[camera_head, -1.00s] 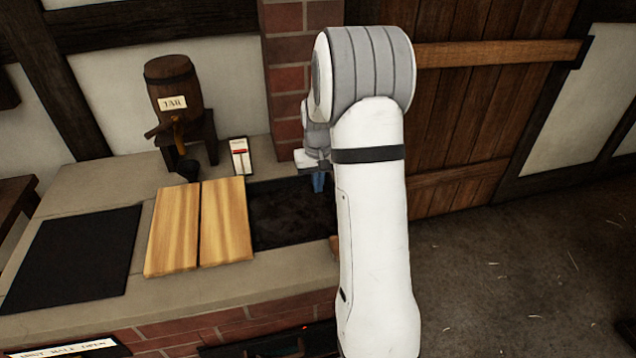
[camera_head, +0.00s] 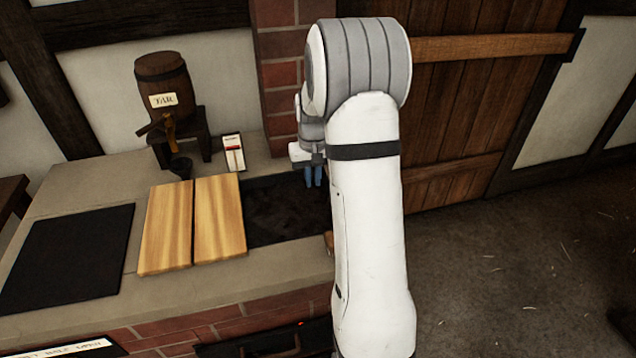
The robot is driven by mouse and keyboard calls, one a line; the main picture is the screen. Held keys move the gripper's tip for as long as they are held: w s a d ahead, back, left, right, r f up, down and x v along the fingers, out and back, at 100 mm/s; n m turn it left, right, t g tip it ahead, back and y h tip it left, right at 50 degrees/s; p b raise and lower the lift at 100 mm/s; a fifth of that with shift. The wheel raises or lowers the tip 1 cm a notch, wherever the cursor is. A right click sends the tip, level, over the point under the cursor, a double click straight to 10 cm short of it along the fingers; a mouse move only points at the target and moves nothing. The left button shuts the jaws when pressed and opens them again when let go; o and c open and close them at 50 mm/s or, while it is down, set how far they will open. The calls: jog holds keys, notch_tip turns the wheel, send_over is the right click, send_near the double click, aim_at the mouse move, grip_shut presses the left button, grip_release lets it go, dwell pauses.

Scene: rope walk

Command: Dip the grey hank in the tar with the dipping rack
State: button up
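The tar vat (camera_head: 283,215) is a dark, rough-looking opening in the stone bench, right of two light wooden boards (camera_head: 193,225). My gripper (camera_head: 313,177) points down over the back right part of this opening. My arm hides the right end of the opening and part of the gripper's surroundings. I cannot see the grey hank or make out the dipping rack.
A barrel labelled TAR (camera_head: 165,88) stands on a wooden stand at the back left, with a dark cup (camera_head: 181,167) below its tap. A gauge card (camera_head: 233,152) stands behind the boards. A black plate (camera_head: 68,258) lies at left. A brick pillar (camera_head: 281,75) rises behind.

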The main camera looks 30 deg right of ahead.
jog(key=o, duration=0.9)
jog(key=s+r+m+b, duration=0.1)
jog(key=s+r+m, duration=0.1)
jog(key=s+r, duration=0.1)
jog(key=s+d+r+m+b, duration=0.1)
jog(key=s+r+m+b, duration=0.1)
jog(key=s+r+m, duration=0.1)
jog(key=s+r+m+b, duration=0.1)
jog(key=s+r+m, duration=0.1)
jog(key=s+m, duration=0.1)
jog(key=shift+s+d+r+b, duration=0.2)
jog(key=shift+s+r+b, duration=0.1)
jog(key=shift+r, duration=0.1)
jog(key=shift+o, duration=0.6)
jog(key=shift+f+m, duration=0.15)
jog(key=shift+m, duration=0.15)
notch_tip(320, 180, down, 7)
jog(key=shift+f+b, duration=0.1)
jog(key=shift+b, duration=0.25)
